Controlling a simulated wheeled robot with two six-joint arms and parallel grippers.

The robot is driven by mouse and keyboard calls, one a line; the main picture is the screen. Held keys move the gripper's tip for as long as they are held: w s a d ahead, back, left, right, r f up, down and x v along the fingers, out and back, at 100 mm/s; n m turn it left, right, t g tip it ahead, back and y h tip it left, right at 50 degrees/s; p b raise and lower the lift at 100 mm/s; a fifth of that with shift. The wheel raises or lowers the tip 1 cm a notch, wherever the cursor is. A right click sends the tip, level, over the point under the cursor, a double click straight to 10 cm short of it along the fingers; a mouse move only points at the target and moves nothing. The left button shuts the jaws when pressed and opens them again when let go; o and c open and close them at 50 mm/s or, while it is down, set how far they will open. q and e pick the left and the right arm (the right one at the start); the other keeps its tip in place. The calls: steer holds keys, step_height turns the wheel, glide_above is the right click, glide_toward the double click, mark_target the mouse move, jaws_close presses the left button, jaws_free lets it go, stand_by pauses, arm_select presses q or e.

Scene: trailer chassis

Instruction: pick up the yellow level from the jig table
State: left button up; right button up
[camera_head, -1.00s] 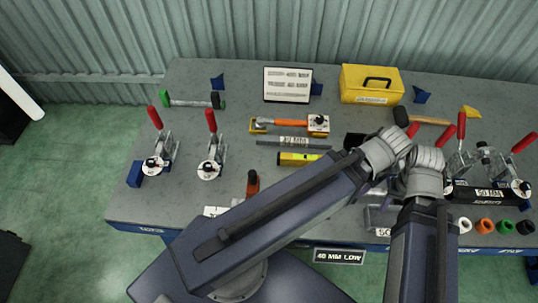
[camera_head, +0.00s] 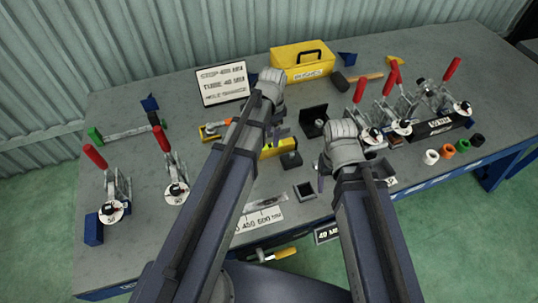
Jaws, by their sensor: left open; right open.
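The yellow level (camera_head: 270,152) lies on the grey jig table (camera_head: 120,262), near its middle. My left forearm hides its left part, and a small dark block shows at its right end. My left gripper (camera_head: 278,133) is open, just beyond the level in the picture; its fingers are small and partly hidden by my wrist. I cannot tell whether they touch the level. My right gripper (camera_head: 321,178) is open and empty to the right of the level, mostly hidden behind my wrist.
Toggle clamps with red handles stand at left (camera_head: 115,190) and right (camera_head: 385,115). A yellow case (camera_head: 300,65) and a white sign (camera_head: 221,84) stand at the back. A hammer (camera_head: 358,79) lies right of the case. Coloured rings (camera_head: 462,146) sit front right. The table's left front is clear.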

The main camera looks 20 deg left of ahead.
mark_target(270, 146)
arm_select(q)
steer(key=shift+w+a+f, duration=0.1)
steer(key=shift+w+a, duration=0.1)
steer(key=shift+f+b, duration=1.3)
arm_select(e)
steer(key=shift+f, duration=1.4)
arm_select(q)
steer(key=f+b, duration=0.5)
steer(key=shift+a+f, duration=0.15)
steer(key=shift+a, duration=0.05)
arm_select(e)
step_height(270, 146, down, 5)
steer(key=shift+f, duration=0.15)
arm_select(q)
jaws_close()
